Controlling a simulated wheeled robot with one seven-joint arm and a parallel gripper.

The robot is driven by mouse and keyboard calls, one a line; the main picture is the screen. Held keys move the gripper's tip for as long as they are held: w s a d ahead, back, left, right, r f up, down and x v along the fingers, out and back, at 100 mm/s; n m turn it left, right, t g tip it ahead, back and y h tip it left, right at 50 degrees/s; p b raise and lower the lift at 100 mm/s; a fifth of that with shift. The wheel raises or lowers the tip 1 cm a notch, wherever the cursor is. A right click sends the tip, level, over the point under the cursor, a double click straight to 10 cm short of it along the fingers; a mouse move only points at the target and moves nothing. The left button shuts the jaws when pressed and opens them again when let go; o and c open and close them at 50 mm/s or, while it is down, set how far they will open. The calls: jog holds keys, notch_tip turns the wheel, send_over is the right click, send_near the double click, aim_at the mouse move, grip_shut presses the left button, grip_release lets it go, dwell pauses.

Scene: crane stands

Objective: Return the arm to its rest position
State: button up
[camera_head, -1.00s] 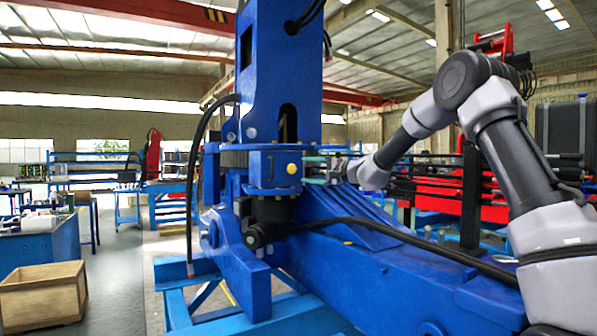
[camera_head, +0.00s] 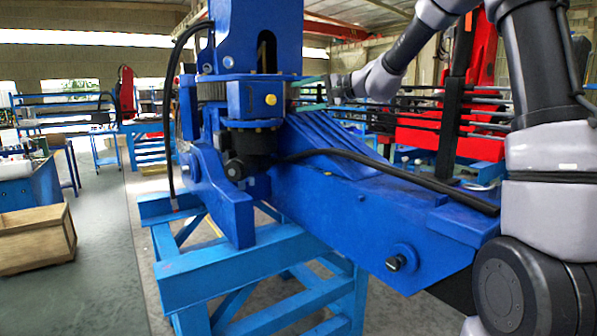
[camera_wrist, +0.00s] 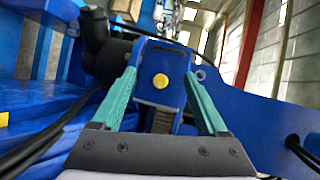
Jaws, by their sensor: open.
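My gripper (camera_head: 318,88) is at the end of my grey and white arm, which reaches in from the right in the head view. Its teal fingers point left at the blue crane column (camera_head: 247,40). In the wrist view my gripper (camera_wrist: 158,88) has its two teal fingers spread apart, one on each side of a blue block with a yellow round button (camera_wrist: 160,81). The button also shows in the head view (camera_head: 270,99), just left of the fingertips. I see nothing held. Whether the fingers touch the block cannot be told.
A blue crane boom (camera_head: 350,215) lies on a light blue stand (camera_head: 185,278) below my arm. A black hose (camera_head: 400,172) runs along it. Red machinery (camera_head: 425,140) stands behind. A wooden crate (camera_head: 38,240) is on the floor at left, with open floor beside it.

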jog(key=s+d+f+h, duration=0.2)
jog(key=s+d+h, duration=0.2)
jog(key=s+d, duration=0.3)
jog(key=s+d+f+h, duration=0.2)
jog(key=s+d, duration=0.6)
jog(key=s, duration=0.8)
jog(key=s+d+f+h, duration=0.2)
jog(key=s+d+h, duration=0.3)
jog(key=s+d, duration=0.3)
jog(key=s, duration=0.4)
jog(key=shift+h, duration=0.4)
jog(key=shift+d, duration=0.1)
